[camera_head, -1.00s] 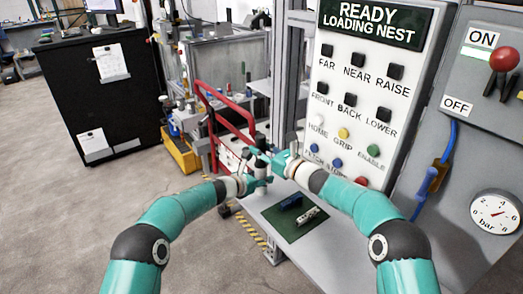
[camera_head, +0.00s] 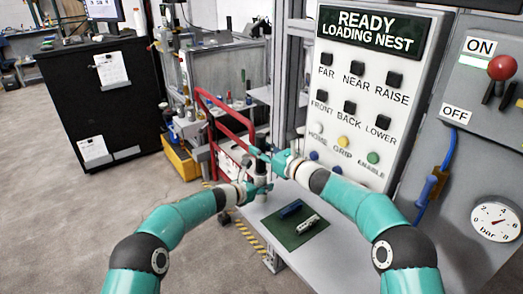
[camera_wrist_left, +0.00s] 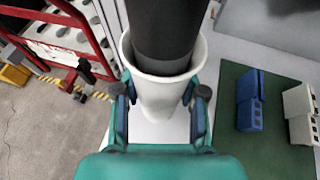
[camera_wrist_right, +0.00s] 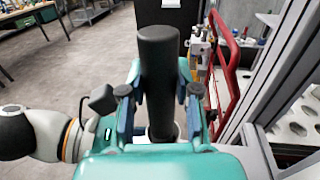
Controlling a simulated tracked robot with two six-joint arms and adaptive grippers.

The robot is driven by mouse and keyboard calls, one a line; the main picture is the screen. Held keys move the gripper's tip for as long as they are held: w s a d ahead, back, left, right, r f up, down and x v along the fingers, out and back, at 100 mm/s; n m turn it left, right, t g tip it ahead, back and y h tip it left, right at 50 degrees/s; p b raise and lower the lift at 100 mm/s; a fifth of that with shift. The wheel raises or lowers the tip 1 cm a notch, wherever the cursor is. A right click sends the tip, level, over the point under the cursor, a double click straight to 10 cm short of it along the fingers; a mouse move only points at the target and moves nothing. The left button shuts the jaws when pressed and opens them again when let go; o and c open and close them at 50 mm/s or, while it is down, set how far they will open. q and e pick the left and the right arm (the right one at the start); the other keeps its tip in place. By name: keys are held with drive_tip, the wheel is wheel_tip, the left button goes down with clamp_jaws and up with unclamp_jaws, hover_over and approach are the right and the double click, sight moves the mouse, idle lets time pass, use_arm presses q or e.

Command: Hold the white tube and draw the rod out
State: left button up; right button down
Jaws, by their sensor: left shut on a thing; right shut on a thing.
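The white tube (camera_wrist_left: 160,106) stands upright in the left wrist view, its open mouth facing up. The dark rod (camera_wrist_left: 165,35) stands in that mouth and rises out of the frame. My left gripper (camera_wrist_left: 159,117) is shut on the tube, one finger on each side; in the head view it is the lower gripper (camera_head: 258,188). My right gripper (camera_wrist_right: 159,97), above it, is shut on the rod (camera_wrist_right: 159,60), whose top sticks up past the fingers. A sliver of white tube shows below it. The rod's lower end is hidden.
A green mat (camera_head: 297,233) on the grey table (camera_head: 325,250) holds a blue block (camera_head: 290,209) and a white block (camera_head: 307,224), right of the tube. A red frame (camera_head: 222,112) stands behind. The button panel (camera_head: 350,120) rises close at right.

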sight(261, 135)
drive_tip(key=shift+r, duration=1.55)
drive_tip(key=shift+r, duration=0.15)
drive_tip(key=shift+r, duration=1.35)
drive_tip(key=shift+r, duration=0.1)
drive_tip(key=shift+r, duration=1.4)
use_arm(q)
drive_tip(key=o, duration=1.2)
drive_tip(key=shift+a, duration=0.1)
